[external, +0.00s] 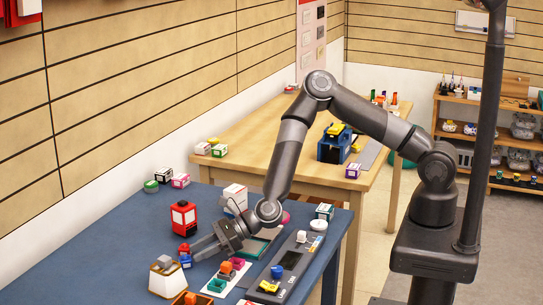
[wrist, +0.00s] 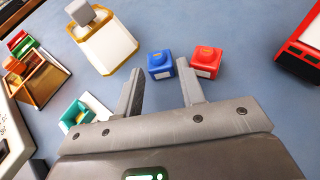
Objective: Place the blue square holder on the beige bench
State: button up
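A small blue square holder (wrist: 160,65) with an orange top sits on the blue table in the wrist view, just ahead of the fingertips. It also shows in the external view (external: 185,261). A similar red holder (wrist: 207,63) stands right beside it. My gripper (wrist: 160,85) is open and empty, its two fingers spread with the blue holder ahead of the space between them. In the external view my gripper (external: 195,251) is low over the blue table. The beige bench (external: 240,130) is the light wooden table behind, bearing a larger blue object (external: 335,148).
On the blue table (external: 110,245) a white, gold-edged container (external: 166,280) and a red lantern-like object (external: 184,217) stand near the holders. A teal square holder (wrist: 76,115) and brown box (wrist: 38,80) lie left in the wrist view. The bench has bare areas between small items.

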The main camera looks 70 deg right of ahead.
aim_at(188, 257)
jog(key=x, duration=0.5)
jog(key=shift+s+a, duration=0.1)
jog(key=c, duration=0.7)
